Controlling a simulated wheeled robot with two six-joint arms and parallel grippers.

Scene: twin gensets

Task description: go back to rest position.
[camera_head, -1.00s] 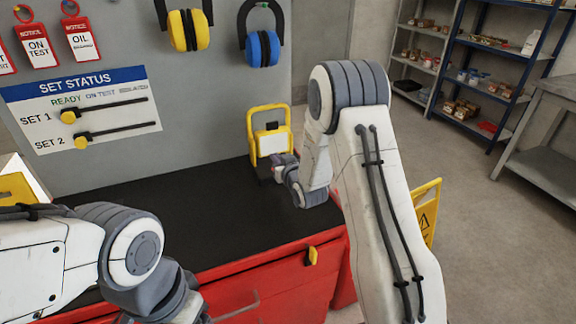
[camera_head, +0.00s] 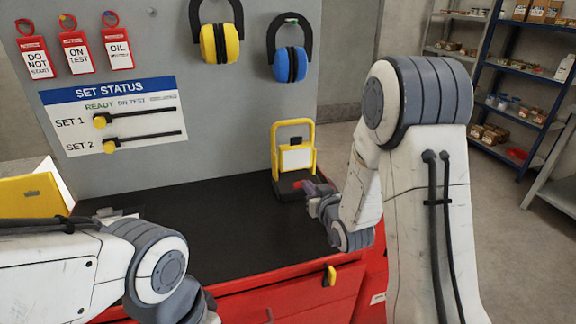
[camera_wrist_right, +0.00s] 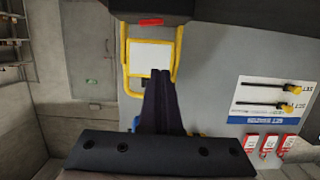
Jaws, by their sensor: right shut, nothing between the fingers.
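My right arm comes in from the right in the head view. Its gripper (camera_head: 312,190) is shut and empty, held over the right end of the black bench top, in front of a yellow-framed stand (camera_head: 293,158) with a white panel. In the right wrist view the shut fingers (camera_wrist_right: 160,85) overlap the same yellow frame (camera_wrist_right: 127,60); whether they touch it I cannot tell. My left arm shows at the lower left of the head view, bent downward. Its gripper is out of the picture.
The red bench has a black top (camera_head: 210,235), mostly clear in the middle. Behind it a grey panel carries the set status board (camera_head: 120,115), tags and two ear defenders (camera_head: 220,43). A yellow item (camera_head: 30,195) stands at left. Shelves (camera_head: 505,85) stand at the back right.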

